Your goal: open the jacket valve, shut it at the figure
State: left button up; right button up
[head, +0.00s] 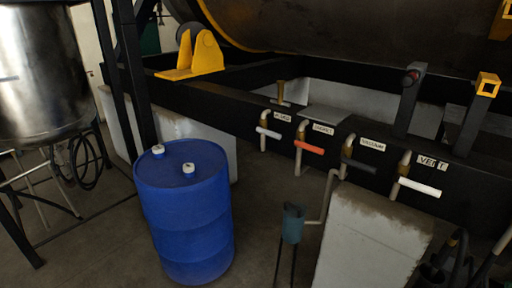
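The jacket valve has an orange-red lever handle (309,147) on a brass and pale pipe, below a label reading JACKET (323,129). The handle lies roughly crosswise to its pipe, in the row of valves on the black beam. A blue-grey cup-shaped vessel (292,224) stands on thin legs below the row, beside a bent pipe (327,200). No figure or gauge reading can be made out. Neither of my grippers can be made out in the head view.
Other valves have a white lever (268,133), a dark lever (358,165) under VACUUM and a white lever (420,187) under VENT. A blue drum (186,220) stands left, a concrete block (370,240) right. Dark fittings (445,262) crowd the lower right corner.

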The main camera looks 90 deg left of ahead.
aim_at(297, 142)
jog(key=j+u, duration=0.1)
jog(key=u, duration=2.7)
